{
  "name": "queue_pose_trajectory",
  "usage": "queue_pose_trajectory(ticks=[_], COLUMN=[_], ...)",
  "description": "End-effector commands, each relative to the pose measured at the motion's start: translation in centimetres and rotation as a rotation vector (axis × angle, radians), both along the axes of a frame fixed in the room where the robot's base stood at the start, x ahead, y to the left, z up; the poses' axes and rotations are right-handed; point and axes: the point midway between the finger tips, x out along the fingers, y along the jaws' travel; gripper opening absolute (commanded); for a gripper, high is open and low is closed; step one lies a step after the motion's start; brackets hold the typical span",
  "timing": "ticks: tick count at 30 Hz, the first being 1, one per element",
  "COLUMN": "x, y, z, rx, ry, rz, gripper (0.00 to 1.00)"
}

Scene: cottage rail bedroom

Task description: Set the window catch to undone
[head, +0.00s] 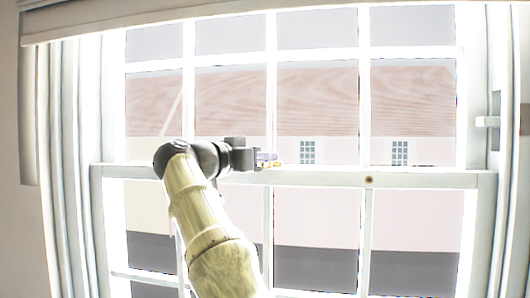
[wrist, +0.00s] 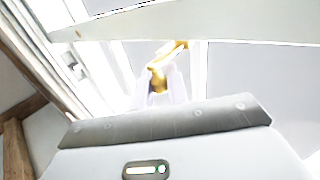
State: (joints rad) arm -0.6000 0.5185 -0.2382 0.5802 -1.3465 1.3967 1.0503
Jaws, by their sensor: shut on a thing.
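The window catch is a small brass piece (wrist: 157,79) on the white meeting rail of the sash window. In the wrist view its lever shows between the pale fingers of my gripper (wrist: 162,88), and another brass part reaches up to the rail. My gripper (head: 268,158) is shut on the catch at the middle rail in the head view. There the catch is mostly hidden by the gripper, so its exact angle cannot be told.
The white meeting rail (head: 425,179) runs across the window, with a small brown round spot (head: 369,180) to the right of my gripper. Thin upright glazing bars divide the panes. A white fitting (head: 487,121) sits on the right frame. A blind (head: 240,10) hangs along the top.

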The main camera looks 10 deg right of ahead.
Motion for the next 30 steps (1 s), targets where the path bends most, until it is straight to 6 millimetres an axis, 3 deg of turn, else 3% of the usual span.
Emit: queue_pose_trajectory(ticks=[9,10,12,23,30], x=[0.0,0.0,0.0,-0.1,-1.9], y=[0.1,0.1,0.1,0.3,2.8], z=[0.0,0.0,0.0,-0.1,-0.2], rx=[-0.001,-0.001,-0.001,-0.001,-0.001], ry=[0.000,0.000,0.000,-0.001,0.000], rz=[0.002,0.002,0.002,0.002,0.006], gripper=[0.00,0.22,0.34,0.34,0.34])
